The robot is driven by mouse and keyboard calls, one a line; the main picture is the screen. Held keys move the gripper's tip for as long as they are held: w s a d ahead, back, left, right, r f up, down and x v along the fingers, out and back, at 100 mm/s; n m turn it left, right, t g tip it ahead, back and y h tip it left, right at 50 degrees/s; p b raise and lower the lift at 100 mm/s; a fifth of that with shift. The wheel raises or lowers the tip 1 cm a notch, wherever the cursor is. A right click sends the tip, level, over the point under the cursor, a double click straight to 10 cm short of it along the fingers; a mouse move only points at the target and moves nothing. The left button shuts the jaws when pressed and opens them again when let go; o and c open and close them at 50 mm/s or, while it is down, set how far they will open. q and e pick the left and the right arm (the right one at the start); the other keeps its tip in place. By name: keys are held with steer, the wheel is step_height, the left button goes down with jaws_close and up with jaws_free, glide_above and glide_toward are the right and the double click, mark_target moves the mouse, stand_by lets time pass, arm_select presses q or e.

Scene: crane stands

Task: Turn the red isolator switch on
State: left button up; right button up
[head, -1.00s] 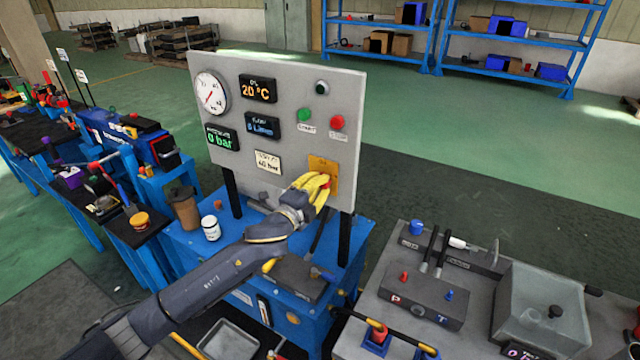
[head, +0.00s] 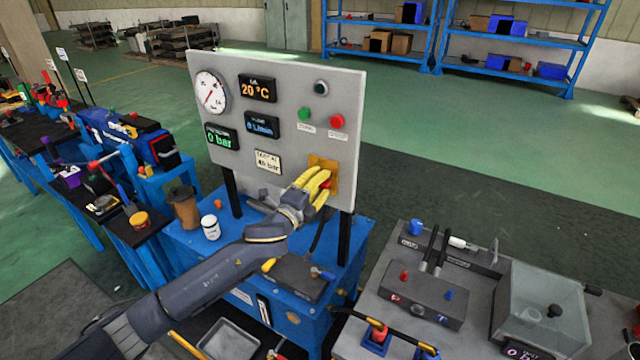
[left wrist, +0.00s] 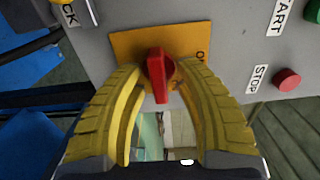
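The red isolator switch (left wrist: 158,74) is a red handle on a yellow plate (left wrist: 125,44), low on the right side of the grey panel. In the head view a bit of the red switch (head: 326,184) shows between my yellow fingers, below the plate (head: 324,162). My left gripper (head: 322,181) is at the switch. In the left wrist view the left gripper (left wrist: 163,70) is open, one finger on each side of the red handle. A gap shows beside the handle; light contact at the fingertips is hard to judge. My right gripper is not seen.
The grey panel (head: 285,95) carries a gauge (head: 210,93), displays, a green button (head: 305,115) and a red button (head: 337,121) above the switch. A brown cup (head: 185,210) and white jar (head: 211,228) stand on the blue bench. A grey bench (head: 400,255) is at the right.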

arm_select(q)
steer(key=v, duration=1.2)
stand_by(0.6)
steer(key=s+a+f+n+g+y, duration=0.3)
steer(key=s+a+f+n+y, duration=0.6)
steer(key=s+a+f+n, duration=0.45)
steer(key=s+a+f+n+g+y, duration=0.25)
steer(key=s+a+f, duration=0.35)
steer(key=s, duration=0.3)
steer(key=s+a+f+n+g+y, duration=0.1)
steer(key=s+a+f+g+y, duration=0.15)
steer(key=s+a+f, duration=0.6)
steer(key=s+d+f+g+h, duration=0.1)
steer(key=d+f, duration=0.2)
steer(key=f, duration=0.7)
steer(key=s+d+f+g+h, duration=0.1)
steer(key=s+d+f, duration=0.1)
steer(key=f, duration=0.7)
steer(key=s+d+f+g+h, duration=0.1)
steer(key=d+f, duration=0.2)
steer(key=f, duration=0.7)
steer(key=s+f+n+g+h, duration=0.2)
steer(key=s+f+n+g, duration=0.1)
steer(key=s+f, duration=1.7)
steer(key=shift+s+a, duration=0.2)
steer(key=shift+s, duration=0.6)
